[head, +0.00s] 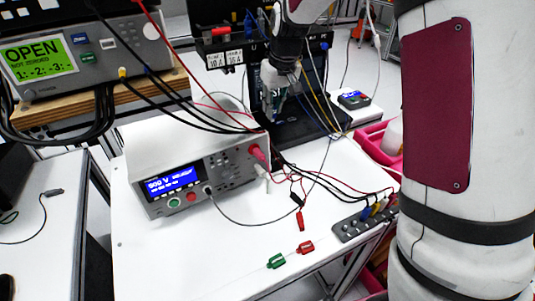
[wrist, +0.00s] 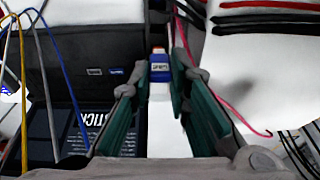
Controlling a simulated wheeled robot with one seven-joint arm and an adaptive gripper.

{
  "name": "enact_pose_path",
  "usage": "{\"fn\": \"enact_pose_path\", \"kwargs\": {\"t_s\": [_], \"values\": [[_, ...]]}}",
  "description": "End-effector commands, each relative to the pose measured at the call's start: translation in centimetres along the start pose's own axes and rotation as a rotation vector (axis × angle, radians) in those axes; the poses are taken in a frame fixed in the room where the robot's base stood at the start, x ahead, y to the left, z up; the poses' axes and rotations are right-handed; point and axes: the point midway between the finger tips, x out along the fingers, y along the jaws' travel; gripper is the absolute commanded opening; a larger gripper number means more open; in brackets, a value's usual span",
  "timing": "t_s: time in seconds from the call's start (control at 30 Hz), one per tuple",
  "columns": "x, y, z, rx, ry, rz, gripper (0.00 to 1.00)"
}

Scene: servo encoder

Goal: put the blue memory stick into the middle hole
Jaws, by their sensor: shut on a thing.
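My gripper (wrist: 162,72) has green-lined fingers shut on the blue memory stick (wrist: 160,72), which has a pale printed label and an orange end at the top of the wrist view. In the head view my gripper (head: 273,108) is small and points down in front of the black case at the back of the table; the stick cannot be made out there. Two small slots, one greyish (wrist: 94,71) and one blue (wrist: 116,71), show on a dark face left of the stick in the wrist view. I cannot tell which hole is the middle one.
A white bench meter (head: 190,165) with a blue screen stands left of my gripper. Cables hang around the gripper and black case (head: 310,115). A grey terminal strip (head: 362,222) lies at the right edge. The white table (head: 225,255) is mostly clear in front, besides green and red clips.

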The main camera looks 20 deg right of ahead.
Motion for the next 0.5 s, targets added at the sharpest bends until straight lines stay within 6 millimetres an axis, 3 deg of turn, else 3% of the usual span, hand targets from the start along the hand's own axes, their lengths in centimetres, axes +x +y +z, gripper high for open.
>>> {"fn": "enact_pose_path", "kwargs": {"t_s": [0.03, 0.2, 0.5], "values": [[1.6, 0.0, -0.3, -0.001, 0.001, -0.001, 0.03], [5.1, 0.2, -0.6, 0.000, 0.001, -0.001, 0.03], [10.0, 0.5, -0.9, 0.000, 0.001, -0.001, 0.03]]}}
